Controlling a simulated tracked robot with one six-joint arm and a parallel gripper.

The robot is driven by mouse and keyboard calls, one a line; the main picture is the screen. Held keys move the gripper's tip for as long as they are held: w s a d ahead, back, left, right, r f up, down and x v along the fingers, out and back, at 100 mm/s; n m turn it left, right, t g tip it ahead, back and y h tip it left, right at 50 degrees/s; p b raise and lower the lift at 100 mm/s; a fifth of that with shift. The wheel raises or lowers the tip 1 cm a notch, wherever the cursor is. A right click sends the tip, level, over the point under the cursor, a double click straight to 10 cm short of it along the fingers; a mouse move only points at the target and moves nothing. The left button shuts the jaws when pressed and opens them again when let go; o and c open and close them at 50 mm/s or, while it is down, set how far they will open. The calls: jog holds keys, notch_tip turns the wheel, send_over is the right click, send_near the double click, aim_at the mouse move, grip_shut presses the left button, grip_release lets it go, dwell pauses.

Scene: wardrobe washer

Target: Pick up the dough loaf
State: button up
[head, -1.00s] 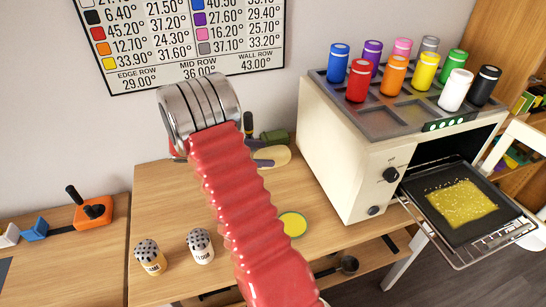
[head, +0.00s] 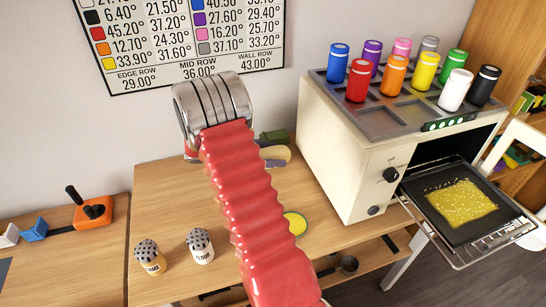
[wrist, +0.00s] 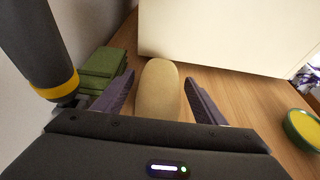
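The dough loaf (wrist: 158,88) is a smooth tan oval lying on the wooden table in the wrist view. In the head view its end (head: 277,153) shows past my red arm, near the oven's left side. My gripper (wrist: 158,97) is open, its two dark purple fingers to the left and right of the loaf. The loaf's near part lies between the fingers. I cannot tell whether either finger touches it; a gap shows on the right. In the head view my arm hides most of the gripper.
A cream oven (head: 348,140) stands just right of the loaf, its tray (head: 450,233) pulled out. Folded green cloths (wrist: 100,68) lie close left of the gripper. A yellow-filled green bowl (wrist: 303,128) is to the right. Two shakers (head: 200,245) stand at the table's front left.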

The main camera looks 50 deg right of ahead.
jog(key=c, duration=1.2)
jog(key=shift+r, duration=0.15)
notch_tip(320, 180, up, 28)
jog(key=shift+f, duration=0.1)
dwell(0.4)
